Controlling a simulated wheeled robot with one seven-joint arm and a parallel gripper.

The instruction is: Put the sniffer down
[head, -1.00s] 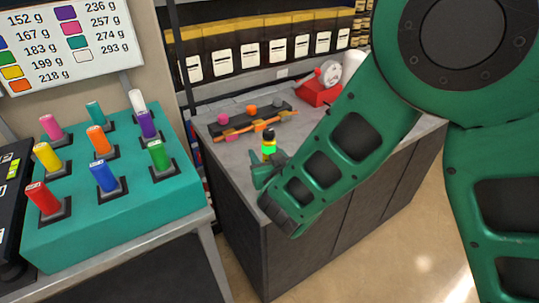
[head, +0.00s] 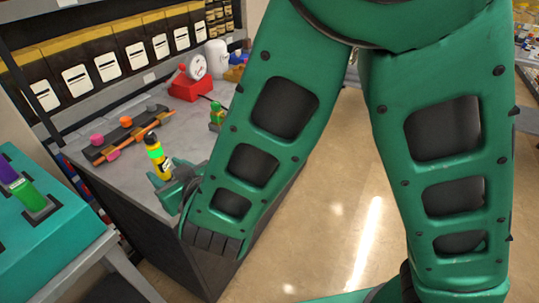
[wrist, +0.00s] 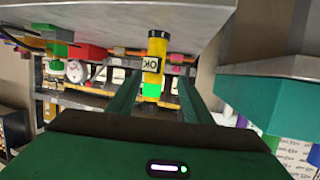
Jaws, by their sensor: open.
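The sniffer (head: 157,158) is a slim yellow cylinder with a black top and a bright green band. It appears to stand upright on the grey counter (head: 128,187), near its front edge. My gripper (head: 172,186) is low beside it, partly hidden behind my green arm. In the wrist view, where the counter is at the top, the sniffer (wrist: 153,62) shows an "OK" label. My gripper (wrist: 158,85) is open there, with one finger on each side of the sniffer. Whether either finger touches it is unclear.
A rack with coloured knobs (head: 125,132), a red device with a gauge (head: 190,86) and a small green-and-yellow object (head: 216,115) are on the counter behind. A teal block (head: 60,225) with coloured pegs is at the left. Bare floor (head: 335,210) lies to the right.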

